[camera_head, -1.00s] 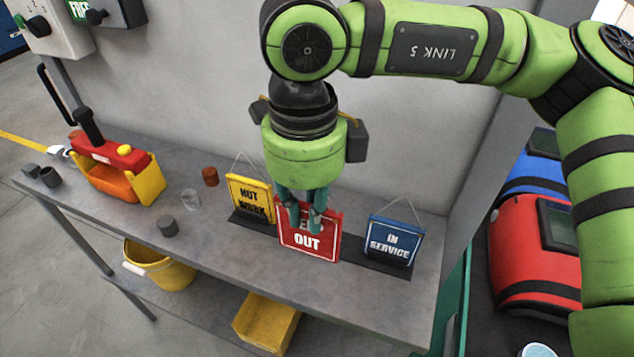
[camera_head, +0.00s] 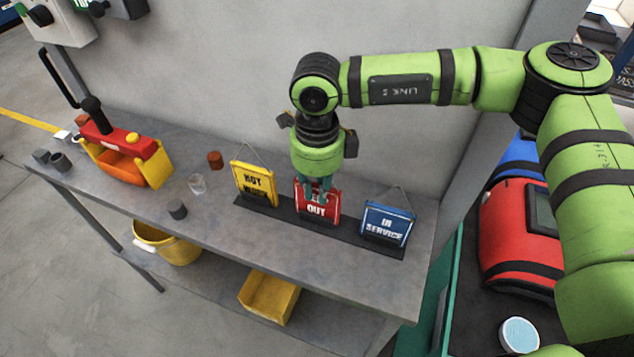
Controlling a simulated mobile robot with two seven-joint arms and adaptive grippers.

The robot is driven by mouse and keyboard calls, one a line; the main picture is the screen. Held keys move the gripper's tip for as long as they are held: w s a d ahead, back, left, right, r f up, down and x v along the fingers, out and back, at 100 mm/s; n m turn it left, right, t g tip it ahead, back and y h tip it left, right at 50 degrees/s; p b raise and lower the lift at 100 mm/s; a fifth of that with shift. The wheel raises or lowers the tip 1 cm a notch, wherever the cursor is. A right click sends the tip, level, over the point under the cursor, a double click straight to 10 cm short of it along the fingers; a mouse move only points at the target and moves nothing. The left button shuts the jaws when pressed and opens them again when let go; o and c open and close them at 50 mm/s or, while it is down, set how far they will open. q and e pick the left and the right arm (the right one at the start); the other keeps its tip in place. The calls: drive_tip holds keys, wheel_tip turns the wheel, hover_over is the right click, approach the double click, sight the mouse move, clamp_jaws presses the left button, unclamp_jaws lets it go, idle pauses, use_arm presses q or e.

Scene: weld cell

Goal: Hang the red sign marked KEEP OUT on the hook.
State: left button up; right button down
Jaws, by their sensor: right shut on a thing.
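The red sign (camera_head: 318,208) stands upright in line with the black rack (camera_head: 285,212) on the bench, between two other signs; "OUT" is readable and its upper word is covered by fingers. My right gripper (camera_head: 318,192) reaches down from above and is shut on the top part of this sign. I cannot tell whether the sign's lower edge touches the rack. The sign's hanging cord is hidden. My left gripper is not in view. I cannot make out a hook for certain.
A yellow HOT WORK sign (camera_head: 255,183) and a blue IN SERVICE sign (camera_head: 387,225) stand close on either side. Wall boxes (camera_head: 58,22) are at upper left.

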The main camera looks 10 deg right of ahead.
drive_tip(key=shift+f+b, duration=0.25)
drive_tip(key=shift+b, duration=0.15)
drive_tip(key=c, duration=1.2)
unclamp_jaws()
drive_tip(key=shift+r, duration=0.1)
